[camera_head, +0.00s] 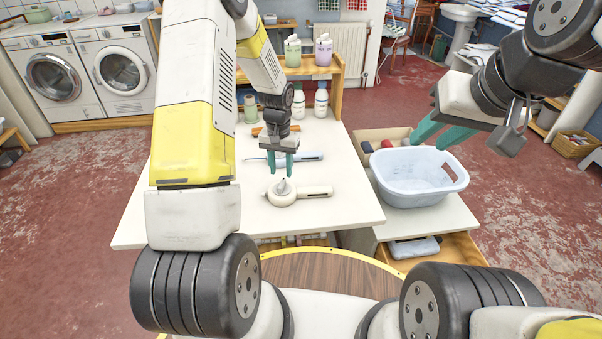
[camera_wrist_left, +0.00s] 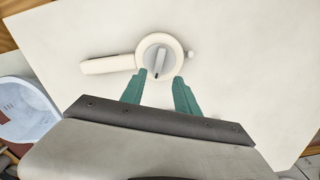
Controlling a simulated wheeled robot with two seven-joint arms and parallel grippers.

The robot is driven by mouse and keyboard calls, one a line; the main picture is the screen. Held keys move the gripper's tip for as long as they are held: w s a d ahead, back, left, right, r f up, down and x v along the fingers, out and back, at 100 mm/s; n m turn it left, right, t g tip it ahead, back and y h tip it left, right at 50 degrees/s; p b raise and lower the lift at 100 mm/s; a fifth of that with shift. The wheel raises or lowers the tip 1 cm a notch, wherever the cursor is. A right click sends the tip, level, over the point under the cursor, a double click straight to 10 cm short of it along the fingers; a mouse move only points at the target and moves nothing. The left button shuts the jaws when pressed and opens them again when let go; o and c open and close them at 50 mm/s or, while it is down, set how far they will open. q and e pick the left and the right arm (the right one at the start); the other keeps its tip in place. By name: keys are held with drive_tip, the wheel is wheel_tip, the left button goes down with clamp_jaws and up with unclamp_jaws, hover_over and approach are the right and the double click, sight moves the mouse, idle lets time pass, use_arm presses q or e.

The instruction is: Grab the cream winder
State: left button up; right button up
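The cream winder (camera_head: 284,196) lies flat on the white table, with a round body, a grey knob on top and a handle pointing right in the head view. In the left wrist view the winder (camera_wrist_left: 160,52) lies just beyond the fingertips, its handle pointing left. My left gripper (camera_head: 282,170) is open and empty above the table, pointing down over the winder. Its teal fingers (camera_wrist_left: 170,82) show apart in the left wrist view, the grey knob roughly between their lines.
A pale blue basket (camera_head: 419,172) stands on a low side surface to the right. A blue-and-white tool (camera_head: 301,156) lies behind the winder on the white table (camera_head: 220,226). Bottles (camera_head: 321,100) stand at the table's back. The table's front left is clear.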

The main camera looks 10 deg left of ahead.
sight(283, 180)
use_arm(q)
drive_tip(key=f, duration=0.4)
drive_tip(key=shift+s+d+f, duration=0.1)
drive_tip(key=shift+d, duration=0.1)
clamp_jaws()
idle(1.2)
